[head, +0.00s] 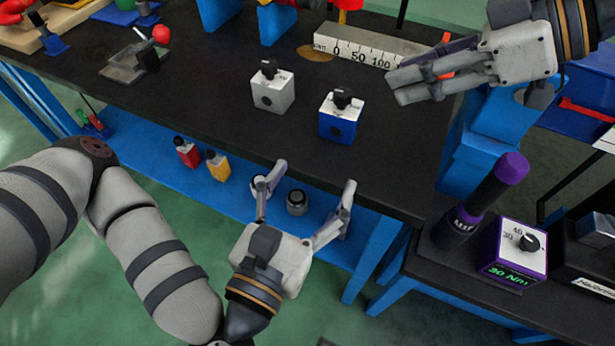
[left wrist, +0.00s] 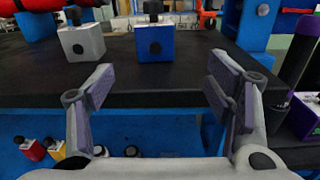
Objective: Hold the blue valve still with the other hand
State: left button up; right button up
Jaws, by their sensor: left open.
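The blue valve (head: 338,127), a blue block with a white top and black knob, stands upright on the black bench top. It also shows in the left wrist view (left wrist: 154,44), ahead of the fingers and centred between them. A similar grey valve (head: 272,93) stands to its left, and also shows in the left wrist view (left wrist: 82,44). My left gripper (head: 311,180) is open and empty at the bench's front edge, apart from the blue valve. My right gripper (head: 398,86) is to the right of the blue valve, near the ruler block, touching neither valve; its finger gap is unclear.
A ruler block (head: 365,47) lies behind the valves. Red (head: 187,153) and yellow (head: 218,167) small bottles stand on the blue lower shelf. A purple-topped tool (head: 485,190) and a 30 Nm box (head: 513,252) stand on the right bench.

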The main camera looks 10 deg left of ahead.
aim_at(336, 125)
pick_arm(q)
jog(key=shift+n, duration=0.4)
jog(key=x, duration=1.2)
jog(key=shift+w+a+r, duration=0.25)
jog(key=shift+a+r, duration=0.05)
jog(key=shift+c, duration=0.5)
grip_shut()
